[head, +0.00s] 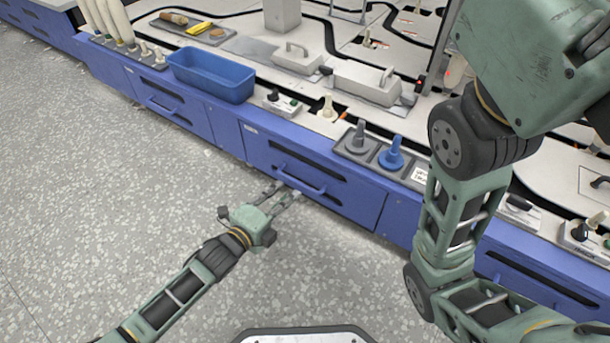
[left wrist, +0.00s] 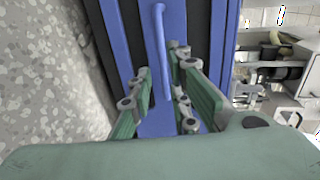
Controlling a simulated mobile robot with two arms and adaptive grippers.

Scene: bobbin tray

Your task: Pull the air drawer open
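A blue drawer front (head: 335,184) with a bar handle (head: 300,184) sits in the blue bench front, under the grey and blue knobs. It looks closed, flush with the panels beside it. My left gripper (head: 284,191) is just in front of the handle. In the left wrist view the handle (left wrist: 161,50) runs upright from the top, its lower end between the open fingers of my left gripper (left wrist: 160,75). Whether a finger touches the handle I cannot tell. My right arm (head: 455,220) stands on the right of the head view; its gripper does not show.
A similar blue drawer (head: 160,98) with its own handle is further left along the bench. On the bench top stand a blue bin (head: 212,78), a grey knob (head: 359,137) and a blue knob (head: 391,155). The speckled floor (head: 110,210) before the bench is clear.

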